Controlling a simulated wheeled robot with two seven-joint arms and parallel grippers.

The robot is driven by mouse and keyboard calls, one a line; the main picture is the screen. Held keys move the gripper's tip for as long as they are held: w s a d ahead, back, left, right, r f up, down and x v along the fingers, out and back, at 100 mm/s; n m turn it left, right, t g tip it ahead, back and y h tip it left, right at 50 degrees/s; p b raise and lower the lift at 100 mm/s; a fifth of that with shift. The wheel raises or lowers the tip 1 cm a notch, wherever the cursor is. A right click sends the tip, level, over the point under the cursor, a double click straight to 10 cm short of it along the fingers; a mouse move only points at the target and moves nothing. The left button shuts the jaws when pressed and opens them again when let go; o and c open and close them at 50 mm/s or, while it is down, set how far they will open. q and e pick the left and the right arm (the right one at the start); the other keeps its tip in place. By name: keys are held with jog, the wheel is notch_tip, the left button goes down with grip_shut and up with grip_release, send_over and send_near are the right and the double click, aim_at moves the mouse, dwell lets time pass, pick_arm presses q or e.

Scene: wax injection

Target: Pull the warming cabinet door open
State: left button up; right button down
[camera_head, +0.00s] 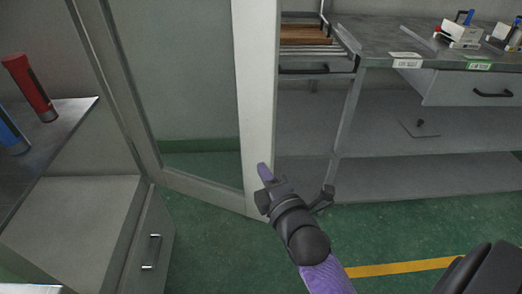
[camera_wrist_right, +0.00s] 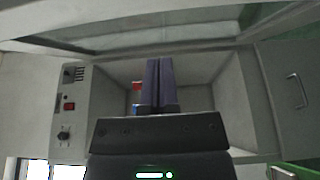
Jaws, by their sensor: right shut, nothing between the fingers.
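The warming cabinet door (camera_head: 255,100), a pale frame around a glass pane, stands swung open from the cabinet in the head view. My right gripper (camera_head: 264,173), with purple fingers, is by the lower part of the door's free edge. Its fingers are shut with nothing between them; whether they touch the door I cannot tell. In the right wrist view the shut fingers (camera_wrist_right: 157,85) point at the open cabinet (camera_wrist_right: 205,85), and a door frame (camera_wrist_right: 150,45) crosses the top. The cabinet body (camera_head: 75,215) is at the left in the head view. My left gripper is not in view.
A red cylinder (camera_head: 30,87) and a blue cylinder (camera_head: 10,133) stand on the cabinet's metal shelf (camera_head: 65,125). A grey workbench (camera_head: 385,45) with a lower shelf stands right of the door. Green floor (camera_head: 215,245) is free in front.

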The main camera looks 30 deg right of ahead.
aim_at(256, 137)
jog(key=w+d+b, duration=0.1)
jog(key=w, duration=0.1)
jog(key=w+d+b, duration=0.1)
jog(key=w, duration=0.1)
jog(key=w+d+b, duration=0.1)
jog(key=w, duration=0.1)
jog(key=shift+w+d+f, duration=0.2)
jog(key=shift+w+f, duration=0.05)
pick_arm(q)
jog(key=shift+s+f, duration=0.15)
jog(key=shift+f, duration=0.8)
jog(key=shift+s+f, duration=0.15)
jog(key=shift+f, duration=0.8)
pick_arm(e)
jog(key=shift+w+d+r, duration=0.2)
jog(key=shift+d, duration=0.15)
